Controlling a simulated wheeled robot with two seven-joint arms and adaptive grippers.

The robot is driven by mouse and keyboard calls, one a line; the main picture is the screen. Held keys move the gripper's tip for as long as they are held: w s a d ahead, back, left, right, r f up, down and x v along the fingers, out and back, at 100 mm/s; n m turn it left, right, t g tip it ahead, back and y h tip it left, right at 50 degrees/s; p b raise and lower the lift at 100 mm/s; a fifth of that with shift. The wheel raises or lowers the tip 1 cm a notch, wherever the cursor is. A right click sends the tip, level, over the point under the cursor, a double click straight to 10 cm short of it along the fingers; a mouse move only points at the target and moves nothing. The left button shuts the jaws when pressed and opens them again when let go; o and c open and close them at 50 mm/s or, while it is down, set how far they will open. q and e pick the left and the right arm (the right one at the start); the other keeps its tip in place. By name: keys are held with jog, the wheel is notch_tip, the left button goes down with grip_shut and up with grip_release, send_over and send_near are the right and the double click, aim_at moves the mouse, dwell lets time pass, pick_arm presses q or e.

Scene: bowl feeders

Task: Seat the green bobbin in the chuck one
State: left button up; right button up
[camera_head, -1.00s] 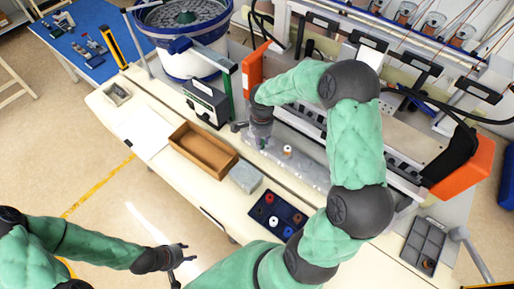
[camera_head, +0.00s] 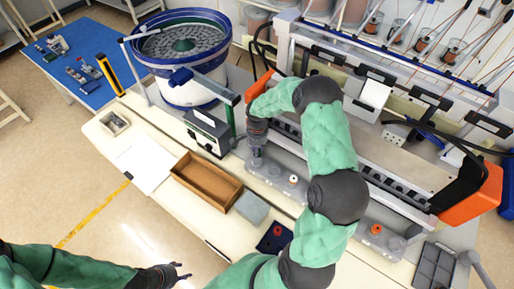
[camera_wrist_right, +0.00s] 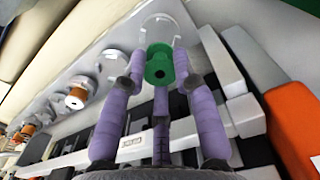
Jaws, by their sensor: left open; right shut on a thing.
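My right gripper (camera_head: 257,152) is over the left end of the grey chuck plate (camera_head: 325,200) in the head view. In the head view the bobbin is hidden by the gripper. A white bobbin (camera_head: 293,180) and an orange bobbin (camera_head: 376,229) stand farther along the plate. My left gripper (camera_head: 181,275) is open and empty at the lower edge.
A dark blue tray (camera_head: 266,244) is partly covered by my right arm. A grey block (camera_head: 252,208), an empty brown box (camera_head: 205,184) and a black-and-white control box (camera_head: 207,132) stand on the bench. An orange-ended machine rail (camera_head: 471,197) lies behind the plate.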

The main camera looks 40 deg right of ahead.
jog(key=shift+f+b, duration=0.55)
jog(key=shift+f, duration=1)
jog(key=shift+b, duration=0.75)
jog(key=shift+f+b, duration=0.55)
jog(key=shift+f, duration=0.05)
dwell(0.5)
jog(key=o, duration=0.7)
jog(key=shift+c, duration=0.2)
jog(key=shift+r, duration=0.1)
jog(key=shift+r+p, duration=2.4)
jog(key=shift+r, duration=3.05)
jog(key=shift+s+f, duration=0.1)
